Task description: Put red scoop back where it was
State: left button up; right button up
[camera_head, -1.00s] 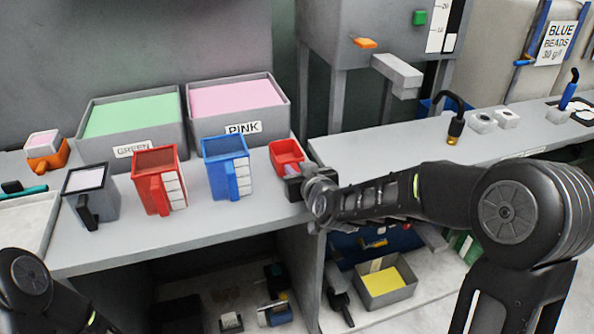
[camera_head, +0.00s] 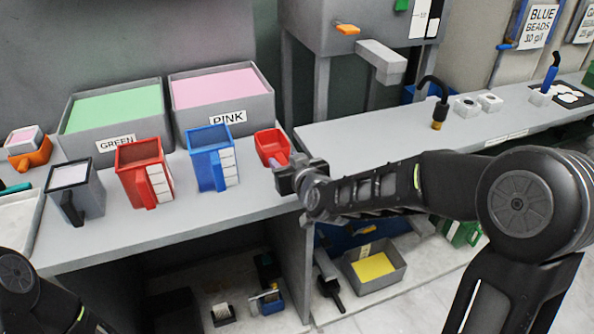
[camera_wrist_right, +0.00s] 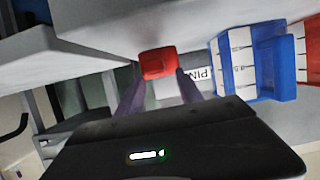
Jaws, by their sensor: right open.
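The red scoop (camera_head: 268,143) rests on the grey counter, to the right of the blue measuring cup and in front of the PINK bin. My right gripper (camera_head: 284,164) is just to the right of the scoop, at its near side, with a pale finger showing. In the right wrist view the scoop (camera_wrist_right: 158,63) appears ahead between the two spread fingers (camera_wrist_right: 157,84). The fingers are open, and I see no grip on the scoop. The scoop's handle is hard to make out. Only a link of my left arm shows at the lower left; its gripper is out of frame.
A blue measuring cup (camera_head: 208,158), a red measuring cup (camera_head: 143,172) and a grey cup (camera_head: 76,190) stand left of the scoop. Behind are the GREEN bin (camera_head: 70,137) and PINK bin (camera_head: 186,127). The right counter (camera_head: 370,145) has free room.

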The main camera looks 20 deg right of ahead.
jog(key=p+v, duration=0.1)
jog(key=v, duration=0.8)
jog(key=shift+s, duration=0.2)
